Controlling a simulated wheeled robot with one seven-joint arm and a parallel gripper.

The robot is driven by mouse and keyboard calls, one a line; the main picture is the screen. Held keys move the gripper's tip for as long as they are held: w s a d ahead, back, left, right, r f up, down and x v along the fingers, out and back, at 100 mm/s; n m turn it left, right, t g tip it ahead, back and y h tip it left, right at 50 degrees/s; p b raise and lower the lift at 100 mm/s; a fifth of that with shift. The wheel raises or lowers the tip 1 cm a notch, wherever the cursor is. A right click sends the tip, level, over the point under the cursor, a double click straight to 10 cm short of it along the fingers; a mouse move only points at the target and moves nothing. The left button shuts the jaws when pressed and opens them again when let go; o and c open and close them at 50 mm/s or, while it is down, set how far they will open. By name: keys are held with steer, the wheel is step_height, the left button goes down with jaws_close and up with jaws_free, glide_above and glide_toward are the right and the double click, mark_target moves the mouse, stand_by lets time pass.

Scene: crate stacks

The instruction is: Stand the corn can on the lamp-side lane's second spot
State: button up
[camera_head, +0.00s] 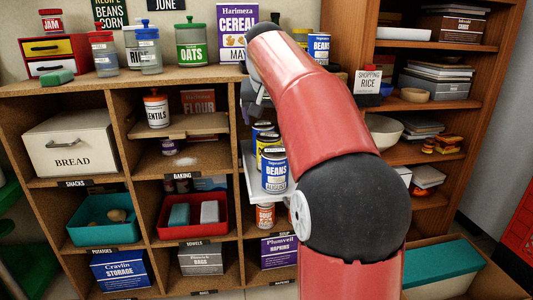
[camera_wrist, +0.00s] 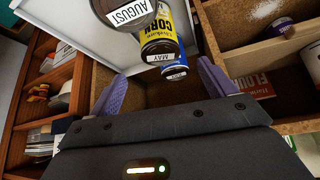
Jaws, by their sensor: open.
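The corn can (camera_wrist: 168,27) is yellow with a dark band and a white date label. It stands in a row between an AUGUST can (camera_wrist: 119,10) and a blue can (camera_wrist: 176,66) in the wrist view. In the head view the yellow can (camera_head: 268,150) stands behind a blue beans can (camera_head: 275,175), on a white pull-out tray (camera_head: 253,180); the tray also shows in the wrist view (camera_wrist: 75,18). My gripper (camera_wrist: 160,82) is open, its purple fingers apart and empty, with the row of cans beyond them. In the head view my arm hides most of it. I see no lamp.
The tray sticks out of a cork shelf unit (camera_head: 130,170). Left of it are a board with a lentils jar (camera_head: 157,110), a red bin (camera_head: 168,222) and a bread box (camera_head: 70,143). Jars and a cereal box (camera_head: 232,25) stand on top. A wooden bookcase (camera_head: 480,50) stands right.

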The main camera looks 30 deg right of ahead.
steer(key=s+a+f+n+y, duration=0.1)
steer(key=s+a+f+n, duration=0.35)
steer(key=s+a, duration=0.75)
steer(key=s+a+f+n+y, duration=0.1)
steer(key=s+a+f+y, duration=0.1)
steer(key=s+f, duration=1.4)
steer(key=shift+s+a+f, duration=0.3)
steer(key=shift+s+a, duration=0.35)
steer(key=shift+s, duration=0.3)
steer(key=shift+r, duration=0.1)
step_height(320, 180, up, 7)
steer(key=p, duration=0.7)
steer(key=shift+r, duration=0.15)
